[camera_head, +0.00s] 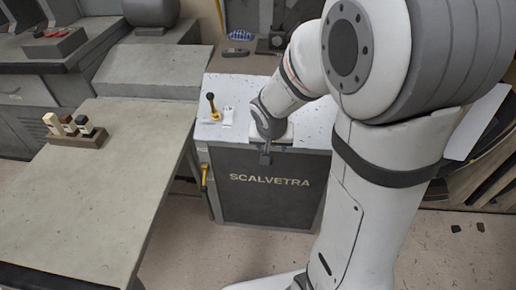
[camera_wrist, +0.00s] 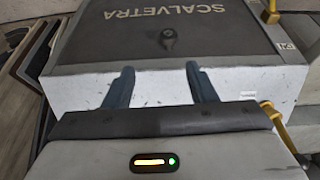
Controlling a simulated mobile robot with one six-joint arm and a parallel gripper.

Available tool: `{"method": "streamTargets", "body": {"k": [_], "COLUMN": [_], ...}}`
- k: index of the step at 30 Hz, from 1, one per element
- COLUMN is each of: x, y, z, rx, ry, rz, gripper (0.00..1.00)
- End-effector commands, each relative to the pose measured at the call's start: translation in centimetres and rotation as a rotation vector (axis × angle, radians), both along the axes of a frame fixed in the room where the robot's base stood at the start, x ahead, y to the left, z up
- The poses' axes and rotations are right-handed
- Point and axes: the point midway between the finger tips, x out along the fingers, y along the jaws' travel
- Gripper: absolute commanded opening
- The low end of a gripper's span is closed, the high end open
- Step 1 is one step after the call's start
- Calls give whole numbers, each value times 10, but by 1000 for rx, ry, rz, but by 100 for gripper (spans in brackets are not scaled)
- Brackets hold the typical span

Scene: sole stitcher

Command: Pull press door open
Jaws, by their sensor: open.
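The press door (camera_head: 268,195) is a dark grey panel lettered SCALVETRA in the front of a pale speckled cabinet. It looks shut in the head view. In the wrist view the door (camera_wrist: 120,42) fills the top, with a small dark round knob (camera_wrist: 169,38) on it. My gripper (camera_head: 265,155) is at the cabinet's top front edge, above the lettering. In the wrist view my gripper (camera_wrist: 160,82) has its two fingers apart, with only the pale cabinet surface showing between them. The fingertips point toward the door, short of the knob. Contact cannot be told.
A yellow handle (camera_head: 205,176) is on the cabinet's left side. A grey bench (camera_head: 100,190) with a small block rack (camera_head: 77,140) is at left. Floor (camera_head: 190,240) shows clear before the door.

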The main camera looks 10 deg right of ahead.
Motion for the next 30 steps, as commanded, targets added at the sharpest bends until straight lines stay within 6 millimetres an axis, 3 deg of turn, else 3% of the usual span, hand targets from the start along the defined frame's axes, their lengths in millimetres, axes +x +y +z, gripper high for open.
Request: {"method": "streamTargets", "body": {"k": [1, 3, 11, 18, 24, 30], "x": [6, 12, 22, 36, 44, 45], "y": [3, 5, 6, 1, 0, -1], "z": [-24, -36, -62, -98, -114, -116], "rx": [6, 14, 22, 21, 22, 22], "ry": [-4, -12, -17, -16, -19, -19], "rz": [-3, -9, -15, -14, -14, -14], "gripper": [51, 51, 51, 51, 51, 51]}}
